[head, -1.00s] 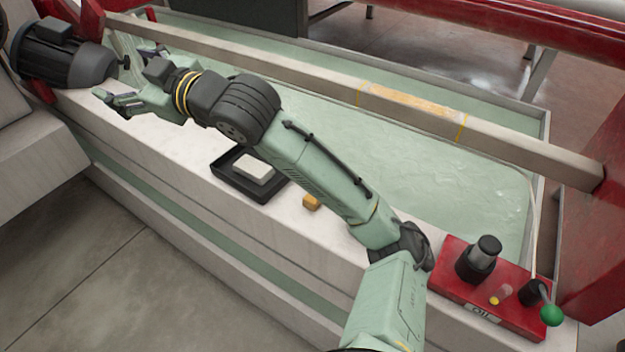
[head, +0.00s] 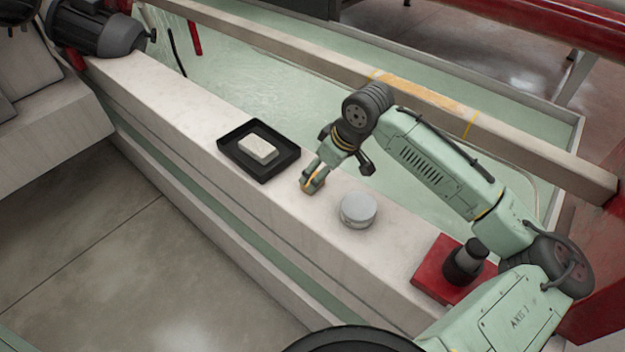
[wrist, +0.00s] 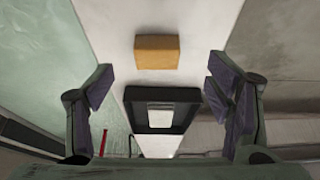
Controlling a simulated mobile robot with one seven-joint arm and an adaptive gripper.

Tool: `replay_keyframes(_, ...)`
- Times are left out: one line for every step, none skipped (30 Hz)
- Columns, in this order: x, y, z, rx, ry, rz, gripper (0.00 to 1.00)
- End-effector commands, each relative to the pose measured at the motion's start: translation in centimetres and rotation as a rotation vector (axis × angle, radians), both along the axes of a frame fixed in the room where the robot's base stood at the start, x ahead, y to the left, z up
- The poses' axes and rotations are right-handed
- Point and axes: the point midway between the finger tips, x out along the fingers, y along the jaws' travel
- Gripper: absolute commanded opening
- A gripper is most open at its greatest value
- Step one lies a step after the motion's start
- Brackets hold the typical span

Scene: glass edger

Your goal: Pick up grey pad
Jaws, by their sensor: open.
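A round pale grey pad-like disc (head: 358,210) lies on the white ledge, right of my gripper in the head view. I cannot make it out in the wrist view. A pale grey-white block (head: 259,149) lies in a black tray (head: 231,158) left of my gripper. My gripper (head: 312,183) is open above the ledge, between tray and disc. In the wrist view its fingers (wrist: 157,88) are spread wide with nothing between them. An orange-yellow block (wrist: 157,52) lies ahead of them there; in the head view the gripper mostly hides it.
A red base (head: 431,279) with a dark bottle (head: 464,262) stands right on the ledge. A water trough (head: 250,75) runs behind, crossed by a beam (head: 300,50). A dark motor (head: 95,28) stands far left. The ledge left of the tray is clear.

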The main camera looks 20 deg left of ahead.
Motion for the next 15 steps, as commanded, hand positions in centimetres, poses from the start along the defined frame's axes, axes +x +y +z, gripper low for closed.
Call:
replay_keyframes(0.1, 0.2, -0.4, 0.001, 0.000, 0.000, 0.73)
replay_keyframes(0.1, 0.3, -0.6, 0.001, 0.000, 0.000, 0.73)
replay_keyframes(0.1, 0.4, -0.8, 0.001, 0.000, 0.000, 0.73)
replay_keyframes(0.2, 0.4, -0.9, 0.001, 0.000, 0.000, 0.73)
replay_keyframes(0.2, 0.6, -1.1, 0.000, 0.000, 0.000, 0.73)
replay_keyframes(0.4, 0.8, -1.4, 0.001, 0.000, 0.000, 0.73)
replay_keyframes(0.5, 0.9, -1.6, 0.000, 0.000, 0.001, 0.73)
replay_keyframes(0.6, 1.2, -2.0, -0.001, 0.000, 0.002, 0.73)
replay_keyframes(0.8, 1.5, -2.5, -0.001, 0.000, 0.002, 0.73)
replay_keyframes(1.0, 1.7, -2.9, -0.001, 0.000, 0.002, 0.73)
replay_keyframes(1.1, 1.9, -3.3, -0.001, 0.000, 0.002, 0.73)
replay_keyframes(1.2, 2.2, -3.9, 0.000, 0.000, 0.001, 0.73)
replay_keyframes(1.2, 2.3, -4.3, 0.000, -0.001, 0.001, 0.73)
replay_keyframes(1.3, 2.4, -4.6, 0.001, -0.001, 0.000, 0.73)
replay_keyframes(1.3, 2.5, -5.0, 0.001, -0.001, 0.000, 0.73)
